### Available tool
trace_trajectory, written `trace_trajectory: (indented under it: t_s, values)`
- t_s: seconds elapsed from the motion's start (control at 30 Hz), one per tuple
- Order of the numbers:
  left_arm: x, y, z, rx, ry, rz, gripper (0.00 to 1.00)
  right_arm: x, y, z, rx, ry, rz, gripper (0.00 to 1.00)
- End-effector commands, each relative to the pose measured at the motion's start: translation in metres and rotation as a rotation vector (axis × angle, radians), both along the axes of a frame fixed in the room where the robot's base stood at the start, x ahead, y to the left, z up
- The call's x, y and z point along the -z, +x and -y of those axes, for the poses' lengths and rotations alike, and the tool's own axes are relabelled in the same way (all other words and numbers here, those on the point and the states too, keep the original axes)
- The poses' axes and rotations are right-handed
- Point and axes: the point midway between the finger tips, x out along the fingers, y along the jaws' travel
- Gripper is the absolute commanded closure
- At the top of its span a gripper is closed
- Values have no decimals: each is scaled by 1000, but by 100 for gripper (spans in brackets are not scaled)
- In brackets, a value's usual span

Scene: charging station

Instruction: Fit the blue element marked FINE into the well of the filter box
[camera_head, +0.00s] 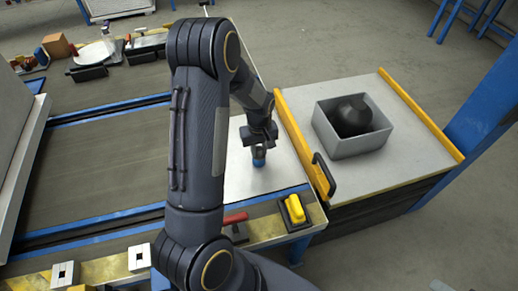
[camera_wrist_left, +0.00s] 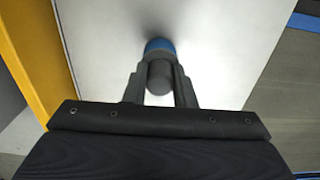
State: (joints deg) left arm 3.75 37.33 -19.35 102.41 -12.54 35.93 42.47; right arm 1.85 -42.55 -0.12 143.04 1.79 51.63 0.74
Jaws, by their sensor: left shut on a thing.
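My left gripper (camera_head: 262,138) is shut on the blue element (camera_head: 258,160), which hangs roughly upright over a pale panel (camera_head: 281,178). In the left wrist view, the fingers (camera_wrist_left: 159,80) grip a dark cylindrical part, and the blue end (camera_wrist_left: 160,44) shows beyond it. I cannot tell if its lower end touches the panel. No FINE marking is readable. A grey open-topped box (camera_head: 358,149) stands right of the gripper, with a dark rounded thing (camera_head: 353,116) inside. I cannot tell whether this is the filter box; no well is clearly visible. My right gripper is not in view.
The box stands on a pale cart top (camera_head: 405,133) with yellow rails (camera_head: 305,148) and a black handle (camera_head: 325,176). A yellow object (camera_head: 294,208) and a red-handled tool (camera_head: 235,218) lie at the front edge. Loose items crowd the far left. The conveyor bed (camera_head: 100,160) is clear.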

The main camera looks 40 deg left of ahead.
Motion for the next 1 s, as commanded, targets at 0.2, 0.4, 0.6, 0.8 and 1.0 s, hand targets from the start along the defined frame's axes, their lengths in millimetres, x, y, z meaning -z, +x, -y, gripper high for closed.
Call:
trace_trajectory:
  t_s: [0.2, 0.4, 0.6, 0.8, 1.0]
  values:
    - [4, 0, 0, 0, 0, 0, 74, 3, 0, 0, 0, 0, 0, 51]
    - [3, 0, 0, 0, 1, -1, 55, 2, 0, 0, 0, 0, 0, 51]
    - [3, 0, 0, 0, 0, 0, 55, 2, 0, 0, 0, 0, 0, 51]
    - [-15, 1, 0, 1, 1, 2, 55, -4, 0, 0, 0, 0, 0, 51]
    - [-59, 1, 0, 1, 0, 4, 55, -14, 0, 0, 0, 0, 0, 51]
